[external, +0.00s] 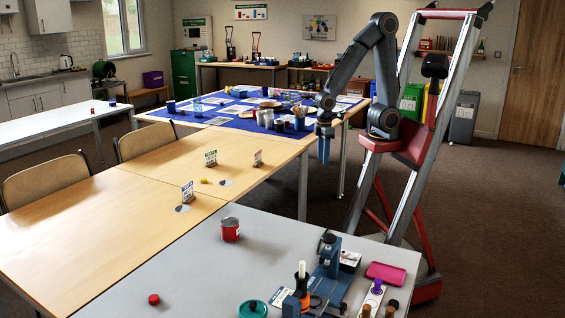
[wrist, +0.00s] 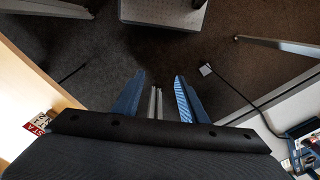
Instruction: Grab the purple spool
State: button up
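A small purple item (external: 377,286), which looks like the purple spool, stands on a white strip at the right front of the grey table. It is too small to make out fully, and I cannot pick it out in the wrist view. My gripper (external: 323,158) hangs pointing down beside the wooden table's right edge, far behind and above the purple item.
The grey table (external: 190,262) holds a red can (external: 230,229), a blue press-like device (external: 330,268), a pink tray (external: 386,273), a teal dish (external: 253,309) and a red cap (external: 154,299). Small dark and brown pieces stand near the purple item. The grey table's left middle is mostly clear.

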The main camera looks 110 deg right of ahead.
jog(key=shift+r, duration=0.1)
notch_tip(320, 180, up, 5)
jog(key=w+a+r+n+y, duration=0.15)
jog(key=w+a+n, duration=0.25)
jog(key=w+a, duration=0.7)
jog(key=w+a+n+t+y, duration=0.1)
jog(key=w+a+n, duration=0.25)
jog(key=a, duration=0.85)
jog(key=w+a+n+y, duration=0.1)
jog(key=w+a+n, duration=0.3)
jog(key=a, duration=0.7)
jog(key=n+g+y, duration=0.1)
jog(key=n+y, duration=0.2)
jog(key=n, duration=0.4)
send_over(378, 280)
jog(key=d, duration=0.3)
jog(key=f, duration=0.2)
jog(key=shift+m+h, duration=0.25)
jog(key=shift+a+f+p, duration=0.3)
jog(key=shift+a+f, duration=0.25)
jog(key=shift+f, duration=2.05)
jog(key=shift+a+f+p, duration=0.35)
jog(key=shift+a+f, duration=0.2)
jog(key=shift+f, duration=2.1)
jog(key=shift+a+f+p, duration=0.3)
jog(key=shift+a+f, duration=0.25)
jog(key=shift+f, duration=2.05)
